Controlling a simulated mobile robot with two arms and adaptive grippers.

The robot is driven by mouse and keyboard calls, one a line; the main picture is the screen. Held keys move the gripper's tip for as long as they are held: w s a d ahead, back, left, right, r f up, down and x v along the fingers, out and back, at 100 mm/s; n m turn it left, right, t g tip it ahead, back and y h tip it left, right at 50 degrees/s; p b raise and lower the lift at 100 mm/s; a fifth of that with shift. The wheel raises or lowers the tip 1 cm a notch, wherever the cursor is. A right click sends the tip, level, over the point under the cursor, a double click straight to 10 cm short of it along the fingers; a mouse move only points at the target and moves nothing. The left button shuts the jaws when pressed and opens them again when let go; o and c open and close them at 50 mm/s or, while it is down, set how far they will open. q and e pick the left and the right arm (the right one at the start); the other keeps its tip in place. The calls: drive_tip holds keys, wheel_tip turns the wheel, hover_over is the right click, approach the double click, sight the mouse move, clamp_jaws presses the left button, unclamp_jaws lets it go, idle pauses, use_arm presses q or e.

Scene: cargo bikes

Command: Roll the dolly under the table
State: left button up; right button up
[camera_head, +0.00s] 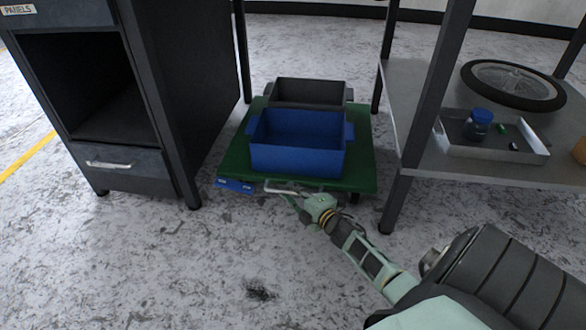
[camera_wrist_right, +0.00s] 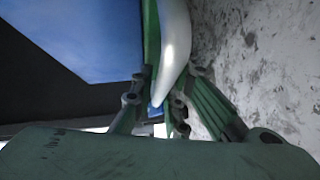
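The dolly (camera_head: 362,170) has a green deck and stands on the floor between a dark cabinet and a table leg. A blue bin (camera_head: 298,158) and a dark grey bin (camera_head: 308,92) sit on it. A pale handle (camera_head: 283,191) sticks out at its near edge. My right gripper (camera_head: 298,199) is at this handle; the right wrist view shows the handle (camera_wrist_right: 175,40) between fingers that look closed around it. The table shows only by its dark legs (camera_head: 386,50) and low right shelf (camera_head: 480,167); its top is out of view. My left gripper is not in view.
The dark cabinet (camera_head: 165,90) with a lower drawer (camera_head: 120,172) stands close to the dolly's left. A near table leg (camera_head: 396,198) stands close at its right. The shelf holds a wheel (camera_head: 513,84) and a tray (camera_head: 487,150). The floor in front is clear.

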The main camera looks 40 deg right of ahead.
drive_tip(key=o, duration=0.4)
drive_tip(key=shift+w, duration=0.1)
drive_tip(key=shift+c, duration=0.2)
drive_tip(key=shift+a, duration=0.1)
drive_tip(key=s+r, duration=0.1)
drive_tip(key=s, duration=1.1)
drive_tip(key=shift+a+r, duration=0.4)
